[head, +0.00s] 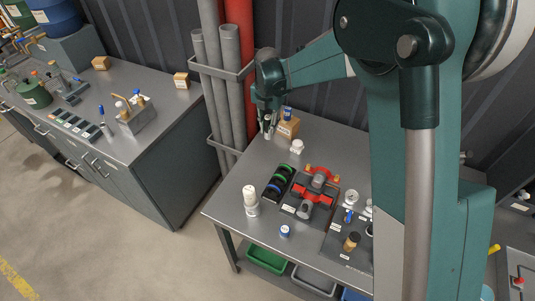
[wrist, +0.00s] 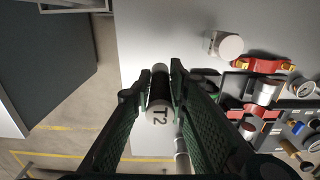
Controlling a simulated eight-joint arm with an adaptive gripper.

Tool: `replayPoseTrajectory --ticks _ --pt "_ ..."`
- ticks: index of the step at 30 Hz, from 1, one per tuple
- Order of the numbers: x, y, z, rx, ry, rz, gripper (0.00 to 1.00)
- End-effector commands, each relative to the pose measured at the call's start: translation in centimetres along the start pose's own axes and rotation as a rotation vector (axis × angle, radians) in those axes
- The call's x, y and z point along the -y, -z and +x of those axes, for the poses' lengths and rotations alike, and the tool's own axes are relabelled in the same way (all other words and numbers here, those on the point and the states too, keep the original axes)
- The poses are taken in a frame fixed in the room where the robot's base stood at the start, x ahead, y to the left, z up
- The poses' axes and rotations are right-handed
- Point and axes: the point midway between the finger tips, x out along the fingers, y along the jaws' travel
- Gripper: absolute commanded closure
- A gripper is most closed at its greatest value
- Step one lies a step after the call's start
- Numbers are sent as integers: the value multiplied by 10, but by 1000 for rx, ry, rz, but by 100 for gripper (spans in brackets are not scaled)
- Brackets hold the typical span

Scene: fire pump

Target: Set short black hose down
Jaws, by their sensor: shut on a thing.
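My gripper (wrist: 158,82) is shut on the short black hose (wrist: 159,92), a dark cylinder with pale ends between the green fingers in the wrist view. A pale face marked T2 points toward the camera. In the head view my gripper (head: 267,112) is over the back left part of the grey table (head: 222,207), beside a cardboard box. Only a small pale part of the held piece shows below the fingers there. I cannot tell whether it touches the table.
A cardboard box (head: 288,128) and a white fitting (head: 297,146) are close by. A black rack (head: 277,187), a red valve assembly (head: 317,183) and a white bottle (head: 250,198) stand further forward. Grey pipes (head: 229,85) rise behind the table's left edge.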

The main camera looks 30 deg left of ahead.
Motion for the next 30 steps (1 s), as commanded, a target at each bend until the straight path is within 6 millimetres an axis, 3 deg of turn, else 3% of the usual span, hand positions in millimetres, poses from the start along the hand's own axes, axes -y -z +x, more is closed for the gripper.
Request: replayPoseTrajectory --ticks 14,30 --pt "-1 1 4 0 0 -2 97" --pt "-1 1 61 0 0 -2 97"
